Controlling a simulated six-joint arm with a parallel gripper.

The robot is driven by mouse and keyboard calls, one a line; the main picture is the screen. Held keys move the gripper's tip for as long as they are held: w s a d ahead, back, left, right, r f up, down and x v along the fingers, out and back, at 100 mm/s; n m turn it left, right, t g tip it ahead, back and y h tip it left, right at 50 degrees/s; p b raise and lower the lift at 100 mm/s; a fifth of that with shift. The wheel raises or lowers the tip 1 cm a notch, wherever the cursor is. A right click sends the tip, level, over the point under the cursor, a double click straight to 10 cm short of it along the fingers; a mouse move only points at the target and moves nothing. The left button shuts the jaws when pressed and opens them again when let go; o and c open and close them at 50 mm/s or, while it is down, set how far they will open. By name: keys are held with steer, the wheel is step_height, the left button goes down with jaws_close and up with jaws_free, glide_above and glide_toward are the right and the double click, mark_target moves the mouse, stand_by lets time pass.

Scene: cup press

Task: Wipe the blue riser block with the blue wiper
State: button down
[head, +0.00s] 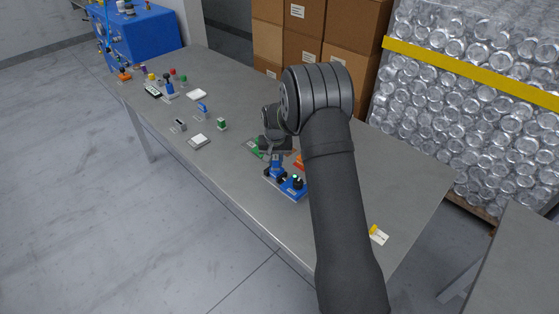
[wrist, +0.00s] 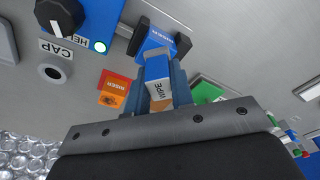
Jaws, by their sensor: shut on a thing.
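My gripper (wrist: 160,98) is shut on the blue wiper (wrist: 157,68), a small blue block with a white "WIPE" label between my fingers. The blue riser block (wrist: 155,38) lies just beyond the wiper in the wrist view, with a dark block at each side. The wiper overlaps its near edge in the picture; I cannot tell whether they touch. In the head view, my gripper (head: 275,151) points down over the table beside the blue fixture (head: 292,194), and the wiper and riser block are small and hard to separate.
A red-orange riser block (wrist: 115,85) and a green block (wrist: 207,92) lie on either side of my gripper. The blue panel with a black knob (wrist: 60,14) is close by. Several small items stand on the table's far left; its front right (head: 410,205) is mostly clear.

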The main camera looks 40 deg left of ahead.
steer(key=shift+a, duration=0.85)
steer(key=d, duration=0.4)
steer(key=shift+d, duration=0.1)
step_height(320, 180, up, 8)
steer(key=w+d+f+m, duration=0.2)
steer(key=w+d+f, duration=0.1)
steer(key=w+d, duration=0.75)
steer(key=w+d+f+m, duration=0.1)
steer(key=d+f, duration=0.1)
steer(key=d, duration=0.8)
steer(key=w+d+f+m, duration=0.2)
steer(key=d, duration=0.9)
steer(key=w+d+f+m, duration=0.1)
steer(key=d+m, duration=0.1)
steer(key=d, duration=0.8)
steer(key=shift+w+d+f+h, duration=0.2)
steer(key=shift+w+f+h, duration=0.1)
steer(key=shift+f+h, duration=0.1)
steer(key=s+d+f+m, duration=0.2)
steer(key=s+d, duration=0.1)
steer(key=d, duration=0.8)
steer(key=shift+d, duration=0.35)
